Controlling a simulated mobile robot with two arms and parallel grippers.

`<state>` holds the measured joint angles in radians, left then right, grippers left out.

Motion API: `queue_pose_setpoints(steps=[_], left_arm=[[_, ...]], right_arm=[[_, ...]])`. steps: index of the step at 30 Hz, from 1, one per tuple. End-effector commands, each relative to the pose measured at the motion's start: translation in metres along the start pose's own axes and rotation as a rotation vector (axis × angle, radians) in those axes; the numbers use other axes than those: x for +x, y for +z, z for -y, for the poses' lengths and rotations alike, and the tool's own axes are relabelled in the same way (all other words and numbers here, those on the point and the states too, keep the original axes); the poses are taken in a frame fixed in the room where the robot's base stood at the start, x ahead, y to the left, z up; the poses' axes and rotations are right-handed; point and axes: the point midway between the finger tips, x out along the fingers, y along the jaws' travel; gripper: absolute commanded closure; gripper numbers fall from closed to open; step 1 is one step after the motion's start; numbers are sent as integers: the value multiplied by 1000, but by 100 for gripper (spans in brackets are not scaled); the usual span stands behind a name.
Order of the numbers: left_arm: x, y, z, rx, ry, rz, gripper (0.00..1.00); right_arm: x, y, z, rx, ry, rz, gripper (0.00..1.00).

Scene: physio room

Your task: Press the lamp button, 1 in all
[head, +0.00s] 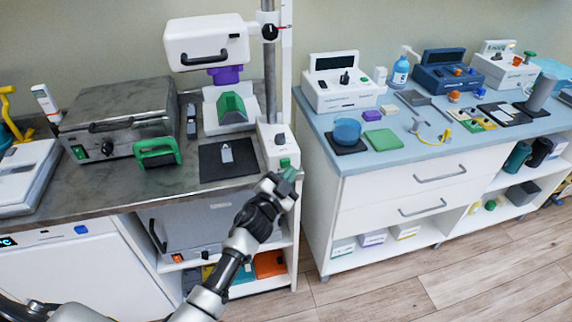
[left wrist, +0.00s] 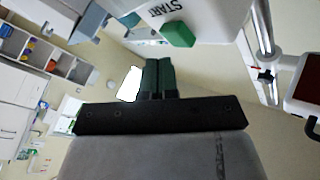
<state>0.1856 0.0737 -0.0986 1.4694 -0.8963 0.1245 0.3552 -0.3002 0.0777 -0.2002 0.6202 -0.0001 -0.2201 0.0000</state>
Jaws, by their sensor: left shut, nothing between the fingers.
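A white control box (head: 277,144) stands at the right front corner of the grey counter, beside the pole. In the left wrist view, the box (left wrist: 212,14) carries the word START and a green button (left wrist: 178,33). In the head view, the button (head: 285,162) shows just above my left gripper (head: 289,173). My left gripper is shut and empty. Its dark green fingers (left wrist: 158,75) lie side by side, with their tips near the button; a gap shows between them in the wrist view. My right gripper is not in view. I cannot tell which part is the lamp.
A white machine head (head: 206,42) hangs on the pole above a stand with a green block (head: 232,108). A black mat (head: 228,160) lies left of the box. A grey press (head: 118,118) stands further left. A blue-topped cabinet (head: 400,150) with several devices stands right, across a gap.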

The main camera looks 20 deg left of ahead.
Motion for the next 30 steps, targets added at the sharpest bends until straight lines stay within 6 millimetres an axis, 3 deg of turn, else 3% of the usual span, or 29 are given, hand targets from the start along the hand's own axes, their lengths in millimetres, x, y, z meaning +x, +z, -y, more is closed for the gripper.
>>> queue_pose_setpoints(steps=[30], left_arm=[[8,5,6,0,0,0,100]], right_arm=[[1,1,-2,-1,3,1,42]])
